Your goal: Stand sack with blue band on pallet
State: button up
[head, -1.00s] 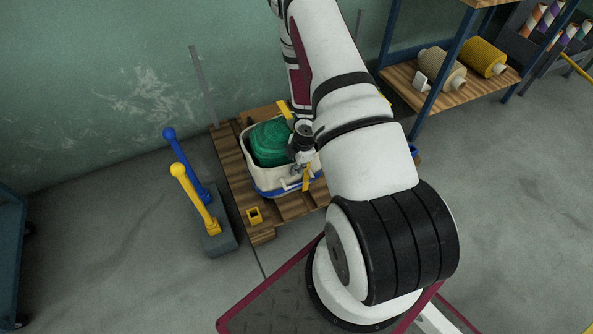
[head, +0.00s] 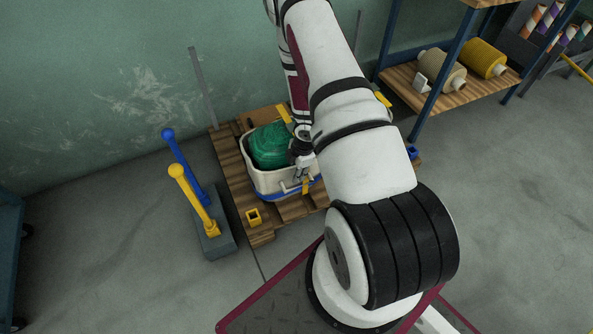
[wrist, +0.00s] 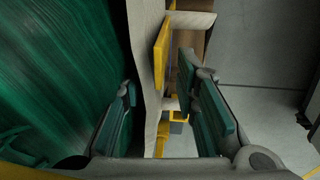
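The off-white sack (head: 262,183) with a blue band round its base stands upright on the wooden pallet (head: 231,167). It is open at the top and filled with folded green netting (head: 271,146). My gripper (head: 302,178) is at the sack's near right rim. In the wrist view my gripper (wrist: 160,108) is open, with one finger on the netting side of the sack's wall (wrist: 148,60) and the other outside it. A gap shows between the outer finger and the wall. A yellow tab (wrist: 161,52) hangs on the wall's outer side. My arm hides the pallet's right part.
Yellow (head: 194,200) and blue (head: 184,165) posts on a dark base stand left of the pallet. A shelf with rolls (head: 440,72) stands right.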

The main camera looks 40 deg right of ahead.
jog(key=w+d+r+m+h+p, duration=0.1)
jog(key=d+r+m+h+p, duration=0.15)
jog(key=r, duration=1.15)
jog(key=w+d+r+m+h+p, duration=0.1)
jog(key=r+p, duration=0.2)
jog(key=r, duration=1.1)
jog(key=s+a+r+m+h, duration=0.1)
jog(key=s+a+r+m, duration=0.1)
jog(key=r, duration=0.5)
jog(key=s+a+r+m, duration=0.2)
jog(key=r, duration=0.5)
jog(key=s+a+r+m, duration=0.5)
jog(key=s+a+r, duration=0.5)
jog(key=s+r, duration=0.15)
jog(key=s+a+r+m+y, duration=0.1)
jog(key=s+a+y, duration=0.1)
jog(key=s+a, duration=0.3)
jog(key=s+a+r+m+g+y, duration=0.1)
jog(key=s+a+y, duration=0.1)
jog(key=s+a, duration=0.3)
jog(key=s, duration=0.4)
jog(key=shift+s, duration=0.35)
jog(key=shift+d, duration=0.1)
